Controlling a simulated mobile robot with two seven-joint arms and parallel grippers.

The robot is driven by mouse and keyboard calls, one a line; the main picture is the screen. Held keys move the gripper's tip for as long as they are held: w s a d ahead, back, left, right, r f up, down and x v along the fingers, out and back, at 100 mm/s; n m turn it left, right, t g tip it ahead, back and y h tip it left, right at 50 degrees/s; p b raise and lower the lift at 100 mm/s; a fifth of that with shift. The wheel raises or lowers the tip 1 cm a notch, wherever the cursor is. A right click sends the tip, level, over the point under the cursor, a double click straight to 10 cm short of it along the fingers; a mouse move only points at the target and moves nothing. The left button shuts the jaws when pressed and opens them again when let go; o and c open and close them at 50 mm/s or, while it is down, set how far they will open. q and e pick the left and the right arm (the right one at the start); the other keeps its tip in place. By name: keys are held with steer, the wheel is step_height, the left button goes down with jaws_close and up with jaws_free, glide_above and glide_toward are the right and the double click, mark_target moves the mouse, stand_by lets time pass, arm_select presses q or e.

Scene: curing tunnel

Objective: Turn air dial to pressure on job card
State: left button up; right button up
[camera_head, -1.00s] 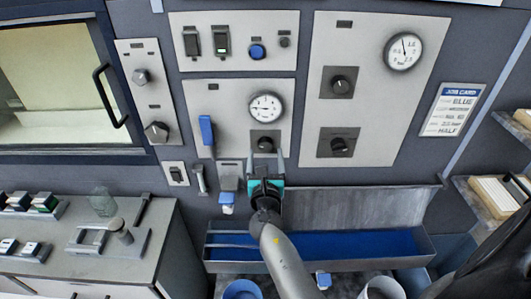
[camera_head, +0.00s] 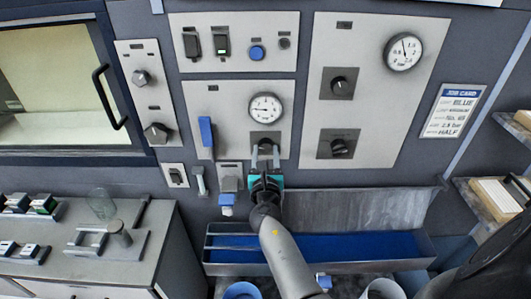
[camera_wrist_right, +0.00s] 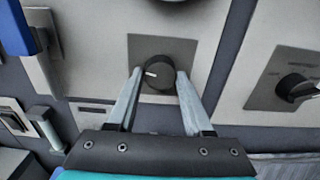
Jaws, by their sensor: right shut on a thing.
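The air dial is a round black knob with a white mark pointing left in the right wrist view (camera_wrist_right: 158,74). It sits on a dark square plate below a round white gauge (camera_head: 265,107), whose needle points left. My right gripper (camera_head: 265,154) is shut on the dial, one finger on each side; the fingers also show in the right wrist view (camera_wrist_right: 156,82). My left gripper is not in view.
A blue-handled lever (camera_head: 206,132) stands left of the dial. Two more black knobs (camera_head: 338,147) and a second gauge (camera_head: 404,52) are on the right panel. A trough with a blue bottom (camera_head: 350,246) lies below. Switches and a blue button (camera_head: 257,52) are above.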

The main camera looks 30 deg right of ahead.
jaws_close()
steer(key=shift+m, duration=0.3)
steer(key=m+b, duration=0.2)
steer(key=m, duration=0.1)
steer(key=shift+f+m, duration=0.1)
steer(key=shift+m, duration=0.2)
steer(key=m+b, duration=0.1)
steer(key=m, duration=0.2)
steer(key=shift+a+m+b, duration=0.1)
steer(key=shift+m+b, duration=0.2)
steer(key=shift+b, duration=0.1)
steer(key=m+b, duration=0.1)
steer(key=m, duration=0.2)
steer(key=shift+m+b, duration=0.3)
steer(key=shift+b, duration=0.05)
steer(key=shift+m+b, duration=0.7)
steer(key=shift+m, duration=0.9)
